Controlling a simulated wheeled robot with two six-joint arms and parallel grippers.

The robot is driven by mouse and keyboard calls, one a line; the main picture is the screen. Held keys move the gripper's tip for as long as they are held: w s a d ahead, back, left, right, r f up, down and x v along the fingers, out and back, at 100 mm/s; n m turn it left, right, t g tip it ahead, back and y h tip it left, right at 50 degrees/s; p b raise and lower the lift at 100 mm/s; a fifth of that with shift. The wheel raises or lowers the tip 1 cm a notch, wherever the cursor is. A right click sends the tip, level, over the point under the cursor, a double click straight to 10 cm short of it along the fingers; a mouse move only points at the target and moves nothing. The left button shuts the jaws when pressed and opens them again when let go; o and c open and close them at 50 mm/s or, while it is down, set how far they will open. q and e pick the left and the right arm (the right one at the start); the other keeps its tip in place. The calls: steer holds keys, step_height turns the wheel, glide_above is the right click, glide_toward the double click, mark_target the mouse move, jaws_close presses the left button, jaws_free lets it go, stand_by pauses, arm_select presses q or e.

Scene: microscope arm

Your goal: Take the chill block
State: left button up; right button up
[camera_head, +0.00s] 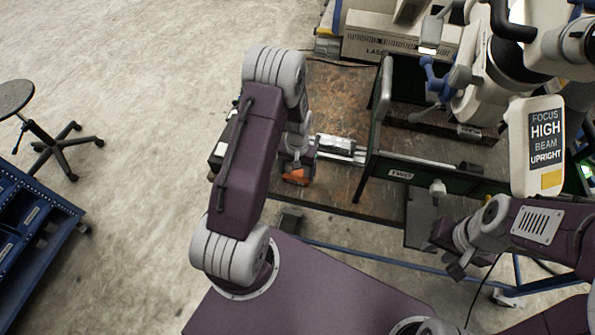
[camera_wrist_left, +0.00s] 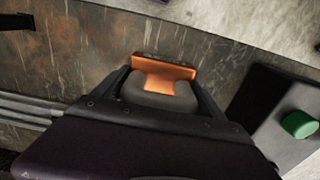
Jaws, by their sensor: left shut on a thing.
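The chill block, an orange copper-coloured block (camera_head: 296,178), is at the front edge of the worn bench (camera_head: 335,90) in the head view. In the left wrist view the orange block (camera_wrist_left: 163,72) sits between the fingertips. My left gripper (camera_head: 296,166) is shut on it, and it also shows in the wrist view (camera_wrist_left: 160,92). I cannot tell whether the block touches the bench top. My right gripper (camera_head: 447,262) is at the lower right, away from the block, and its jaws are too unclear to read.
A silver rail piece (camera_head: 337,146) lies right of the block. A green-sided frame labelled TWIG (camera_head: 400,174) stands further right. The microscope (camera_head: 490,85) and its FOCUS HIGH sign (camera_head: 537,140) fill the upper right. A green button (camera_wrist_left: 299,124) is near the gripper.

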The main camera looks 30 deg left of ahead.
arm_select(q)
steer(key=shift+w+r, duration=0.1)
steer(key=shift+r, duration=0.1)
steer(key=shift+r, duration=0.55)
step_height(320, 180, up, 3)
steer(key=shift+f, duration=0.15)
steer(key=w+d+r+b, duration=0.1)
steer(key=w+d+r, duration=0.6)
steer(key=w, duration=0.2)
steer(key=shift+d, duration=0.25)
steer(key=shift+w, duration=0.1)
